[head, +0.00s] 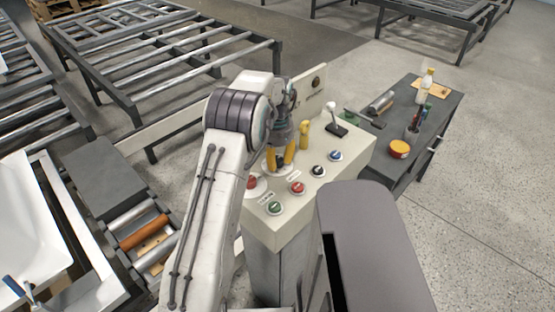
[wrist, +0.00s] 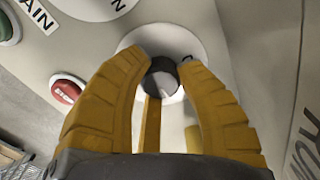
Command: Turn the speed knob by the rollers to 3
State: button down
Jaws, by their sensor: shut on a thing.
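The speed knob (wrist: 163,79) is a small dark round knob with a pale pointer mark, on a white dial plate (wrist: 190,50) in the wrist view. My gripper (wrist: 164,66) is shut on it, with one yellow finger on each side. The fingers hide part of the dial, and no dial numbers can be read clearly. In the head view my gripper (head: 280,164) reaches down to the top of the control box (head: 345,160), and its fingers hide the knob. The rollers (head: 145,232) lie left of the box, partly behind my arm.
Beside the gripper are a red button (head: 297,187), a green button (head: 274,208), a black knob (head: 318,170), a blue button (head: 335,155), a yellow lever (head: 304,134) and a joystick (head: 335,121). A white tub shell (head: 30,225) lies left. A dark bench (head: 440,125) stands right.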

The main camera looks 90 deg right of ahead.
aim_at(277, 159)
jog(key=shift+w+a+f, duration=0.15)
jog(key=shift+a+f, duration=0.05)
jog(key=shift+f, duration=0.05)
jog(key=c, duration=1.3)
grip_release()
jog(key=o, duration=0.5)
jog(key=shift+d+r, duration=0.15)
notch_tip(277, 159, up, 12)
